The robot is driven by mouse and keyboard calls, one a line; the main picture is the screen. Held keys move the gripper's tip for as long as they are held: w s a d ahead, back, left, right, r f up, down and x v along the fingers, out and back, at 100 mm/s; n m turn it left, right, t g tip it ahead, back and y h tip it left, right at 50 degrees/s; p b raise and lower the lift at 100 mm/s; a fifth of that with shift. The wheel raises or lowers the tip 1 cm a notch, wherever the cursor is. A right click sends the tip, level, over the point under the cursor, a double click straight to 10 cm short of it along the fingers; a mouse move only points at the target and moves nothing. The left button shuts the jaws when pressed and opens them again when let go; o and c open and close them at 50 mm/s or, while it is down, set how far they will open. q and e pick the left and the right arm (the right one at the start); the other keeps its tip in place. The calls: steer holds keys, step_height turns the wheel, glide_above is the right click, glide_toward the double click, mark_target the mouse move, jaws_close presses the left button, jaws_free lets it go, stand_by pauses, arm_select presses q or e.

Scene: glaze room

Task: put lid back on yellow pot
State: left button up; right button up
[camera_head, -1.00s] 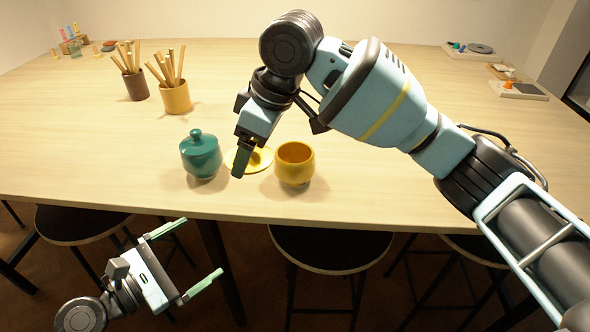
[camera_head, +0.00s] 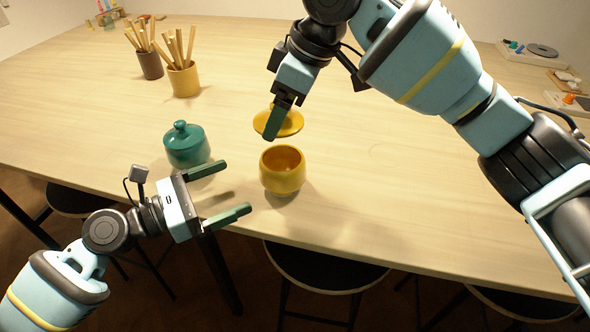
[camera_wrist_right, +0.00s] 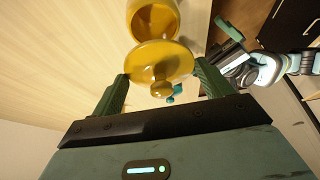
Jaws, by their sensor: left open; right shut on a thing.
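The yellow pot (camera_head: 282,171) stands upright and uncovered near the table's front edge. Its yellow lid (camera_head: 291,123) is behind the pot's mouth in the head view, apart from the table. My right gripper (camera_head: 274,126) is shut on the lid; one finger hides part of it. In the right wrist view the lid (camera_wrist_right: 160,60) sits between both fingers, with its knob (camera_wrist_right: 162,89) toward the palm and the pot (camera_wrist_right: 178,18) beyond it. My left gripper (camera_head: 236,187) is open and empty, left of the yellow pot.
A lidded teal pot (camera_head: 186,146) stands left, close to my left gripper. A brown cup (camera_head: 150,66) and a yellow cup (camera_head: 183,81) of sticks stand further back. Stools (camera_head: 322,268) are below the table edge. The table right of the pot is clear.

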mark_target(300, 158)
arm_select(q)
steer(key=shift+d, duration=0.1)
arm_select(e)
steer(key=shift+d, duration=0.1)
stand_by(0.3)
arm_select(q)
steer(key=x, duration=1.2)
steer(key=shift+c, duration=0.4)
steer(key=c, duration=1.2)
steer(key=shift+c, duration=0.2)
arm_select(e)
steer(key=shift+f, duration=2.45)
